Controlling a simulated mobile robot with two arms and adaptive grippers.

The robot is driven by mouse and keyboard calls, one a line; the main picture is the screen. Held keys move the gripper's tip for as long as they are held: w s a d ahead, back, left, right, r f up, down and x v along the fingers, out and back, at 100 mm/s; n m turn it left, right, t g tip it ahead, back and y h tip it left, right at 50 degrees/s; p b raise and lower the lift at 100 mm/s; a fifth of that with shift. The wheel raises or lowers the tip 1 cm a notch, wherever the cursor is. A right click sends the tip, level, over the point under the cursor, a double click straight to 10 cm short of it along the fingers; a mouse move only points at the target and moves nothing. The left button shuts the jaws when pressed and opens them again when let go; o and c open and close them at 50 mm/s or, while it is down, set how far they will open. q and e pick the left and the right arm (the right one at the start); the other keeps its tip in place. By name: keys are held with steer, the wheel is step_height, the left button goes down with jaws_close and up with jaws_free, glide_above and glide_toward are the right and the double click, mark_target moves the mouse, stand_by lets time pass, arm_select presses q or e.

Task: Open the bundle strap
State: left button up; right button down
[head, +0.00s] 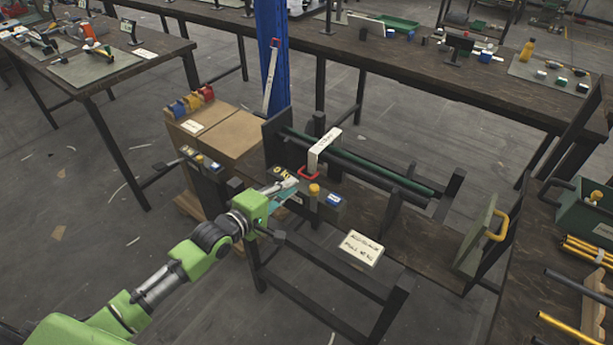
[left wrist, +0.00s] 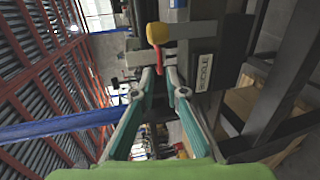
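The bundle strap shows in the head view as a pale lettered band (head: 324,149) across the long green and black bars, with a red handle (head: 309,172) at its near end. My left gripper (head: 293,184) is just left of and below that handle, over the front of the stand. In the left wrist view, its teal fingers (left wrist: 161,76) point at a red piece (left wrist: 158,58) beneath a yellow knob. A narrow gap shows between the fingertips, and I see no firm hold. Whether the fingertips touch the red piece is unclear. My right gripper is not in view.
A yellow-topped post (head: 314,190) and a blue button (head: 334,200) sit close right of my left gripper. Cardboard boxes (head: 230,145) and a blue column (head: 271,60) stand behind. A plate with a yellow handle (head: 497,226) is at right.

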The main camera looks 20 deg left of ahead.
mark_target(305, 176)
arm_select(q)
steer(key=x, duration=0.8)
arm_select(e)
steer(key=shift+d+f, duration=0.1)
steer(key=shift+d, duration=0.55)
arm_select(q)
jaws_close()
steer(key=shift+r, duration=0.1)
